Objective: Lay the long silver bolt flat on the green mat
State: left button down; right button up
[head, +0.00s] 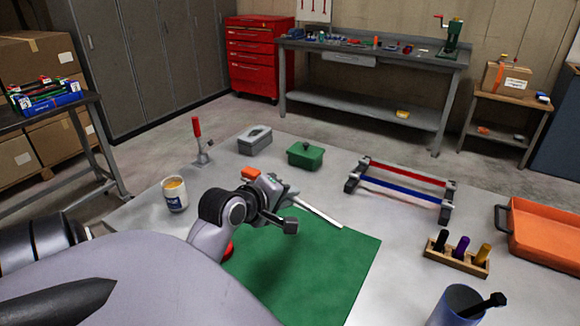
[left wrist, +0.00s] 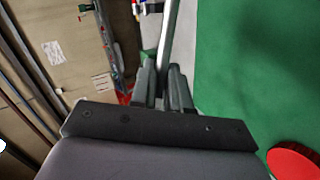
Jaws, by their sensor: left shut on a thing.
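The long silver bolt (head: 318,211) is in my left gripper (head: 278,192), which is shut on it near one end. The bolt's free shaft points to the right and slopes down across the far edge of the green mat (head: 315,270) in the head view. In the left wrist view the bolt (left wrist: 168,35) stands out between the two fingers (left wrist: 164,85), with the mat (left wrist: 245,70) at the right. The bolt seems held above the table; its exact height cannot be told. My arm hides the mat's left part. My right gripper is not in view.
A red round thing (head: 228,250) lies at the mat's left side. The mat's visible surface is clear.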

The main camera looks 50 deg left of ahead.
pick_arm(q)
jog(key=shift+w+d, duration=0.4)
jog(key=shift+d, duration=0.25)
jog(key=shift+f, duration=2.5)
jog(key=shift+f+b, duration=0.75)
jog(key=shift+f, duration=1.1)
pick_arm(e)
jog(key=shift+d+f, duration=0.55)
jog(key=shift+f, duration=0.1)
pick_arm(q)
jog(key=c, duration=1)
grip_release()
jog(key=shift+c, duration=0.2)
jog(key=shift+s, duration=0.1)
jog(key=shift+v, duration=3.45)
